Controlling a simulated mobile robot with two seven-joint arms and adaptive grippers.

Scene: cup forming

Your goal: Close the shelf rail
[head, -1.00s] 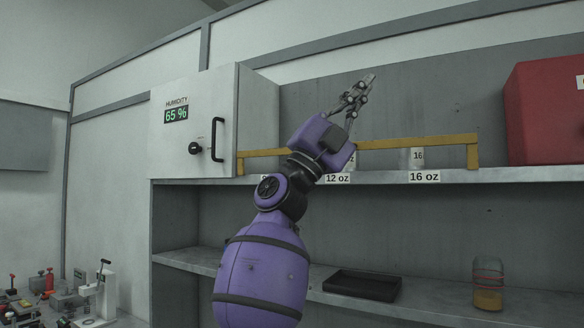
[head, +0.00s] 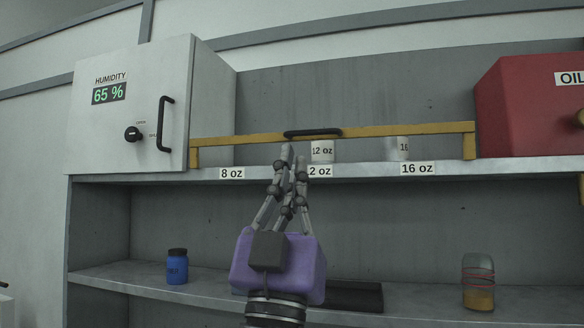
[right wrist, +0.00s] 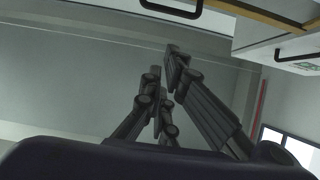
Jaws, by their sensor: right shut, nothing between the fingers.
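The yellow shelf rail (head: 400,131) runs across the front of the upper shelf, its end posts standing on the shelf. A black handle (head: 312,133) sits at the rail's middle. My right gripper (head: 292,152) is shut and empty, pointing up just below and left of the handle, in front of the shelf edge. In the right wrist view its fingers (right wrist: 170,62) are together, with a black handle (right wrist: 172,9) above and apart from them. Behind the rail stand a 12 oz cup (head: 322,152) and a partly hidden 16 oz cup (head: 398,148). My left gripper is out of view.
A white humidity cabinet (head: 130,70) with a black handle is at the left, and a red oil box (head: 515,110) at the right. The lower shelf (head: 420,295) holds a blue jar (head: 177,266), a dark tray (head: 355,296) and an amber-filled jar (head: 478,282).

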